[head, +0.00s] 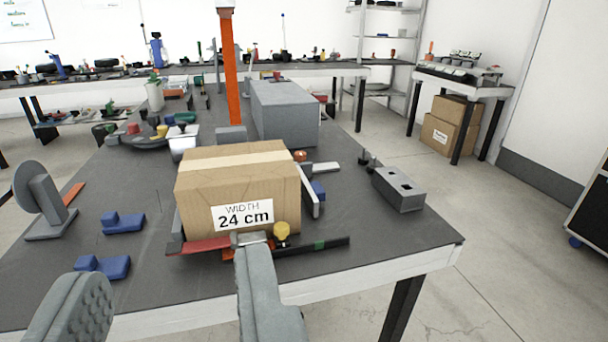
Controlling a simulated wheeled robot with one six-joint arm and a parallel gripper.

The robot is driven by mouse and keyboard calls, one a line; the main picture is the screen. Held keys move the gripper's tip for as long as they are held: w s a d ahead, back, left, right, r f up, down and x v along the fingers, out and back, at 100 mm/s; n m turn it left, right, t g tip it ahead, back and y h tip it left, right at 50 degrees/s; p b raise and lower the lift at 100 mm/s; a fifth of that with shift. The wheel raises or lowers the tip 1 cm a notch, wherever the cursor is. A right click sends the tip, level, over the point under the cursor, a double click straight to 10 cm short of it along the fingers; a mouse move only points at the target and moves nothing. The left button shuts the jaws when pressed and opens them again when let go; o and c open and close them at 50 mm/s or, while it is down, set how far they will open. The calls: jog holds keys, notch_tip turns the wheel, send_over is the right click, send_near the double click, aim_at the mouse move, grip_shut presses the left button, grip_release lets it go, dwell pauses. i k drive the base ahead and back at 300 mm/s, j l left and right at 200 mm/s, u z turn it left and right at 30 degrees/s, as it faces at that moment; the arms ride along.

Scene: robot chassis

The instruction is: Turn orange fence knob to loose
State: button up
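A cardboard box (205,205) labelled "WIDTH 24 cm" sits on the dark workbench (385,255), with rails around its base. A small orange knob-like piece (300,156) shows at the box's back right corner, partly hidden behind it. My gripper (167,268) is open and empty in front of the box. Its right fingertip overlaps the front rail in view; contact is unclear.
A grey block with holes (398,188) stands to the right, blue blocks (123,223) to the left. An orange post (231,80) and large grey box (285,113) stand behind. The bench's right front corner is clear.

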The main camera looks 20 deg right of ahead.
aim_at(299, 156)
jog(key=i+j, duration=0.1)
jog(key=i, duration=0.95)
jog(key=l+z, duration=0.05)
